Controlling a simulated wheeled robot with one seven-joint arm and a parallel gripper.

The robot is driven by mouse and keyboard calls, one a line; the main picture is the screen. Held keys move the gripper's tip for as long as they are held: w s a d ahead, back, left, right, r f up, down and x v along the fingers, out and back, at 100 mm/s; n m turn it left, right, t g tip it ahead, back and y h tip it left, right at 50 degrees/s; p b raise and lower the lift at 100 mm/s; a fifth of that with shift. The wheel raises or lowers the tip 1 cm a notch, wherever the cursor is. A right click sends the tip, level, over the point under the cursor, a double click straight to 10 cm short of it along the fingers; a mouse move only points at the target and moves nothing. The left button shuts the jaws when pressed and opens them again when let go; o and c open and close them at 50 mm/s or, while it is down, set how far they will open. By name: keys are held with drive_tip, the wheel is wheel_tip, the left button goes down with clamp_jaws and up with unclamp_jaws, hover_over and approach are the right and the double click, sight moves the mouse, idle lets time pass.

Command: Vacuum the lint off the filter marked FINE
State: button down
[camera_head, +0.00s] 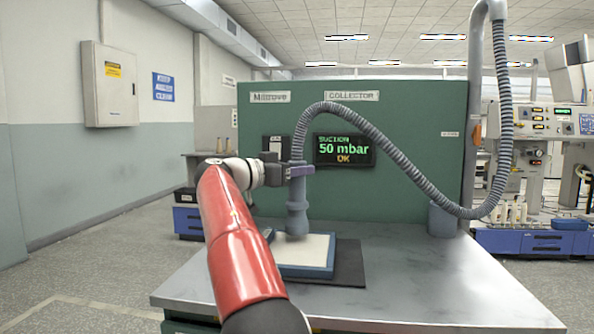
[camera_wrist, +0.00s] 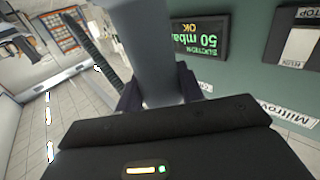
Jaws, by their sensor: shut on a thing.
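My gripper (camera_head: 298,171) is shut on the grey-blue vacuum nozzle (camera_head: 297,218), which stands upright below the jaws. The wrist view shows the nozzle (camera_wrist: 165,60) between both dark fingers. The nozzle's lower end is over the far part of a filter with a blue frame (camera_head: 303,272) and a pale face. I cannot tell whether it touches that face. No marking on the filter is readable, and lint cannot be made out at this size. My arm hides the filter's left side. A ribbed hose (camera_head: 380,140) rises from the nozzle and arches right.
The filter lies on a dark mat (camera_head: 350,265) on a grey metal table (camera_head: 430,280). A grey-blue cup (camera_head: 443,220) stands at the back right. A display (camera_head: 344,150) on the green panel (camera_head: 420,165) reads suction 50 mbar, OK. The table's right side is clear.

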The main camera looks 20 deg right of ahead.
drive_tip(key=shift+s+d, duration=0.1)
drive_tip(key=d, duration=0.1)
drive_tip(key=s+d+b, duration=0.1)
drive_tip(key=d+b, duration=0.1)
drive_tip(key=shift+s+d, duration=0.25)
drive_tip(key=shift+s, duration=0.15)
idle(0.4)
idle(0.6)
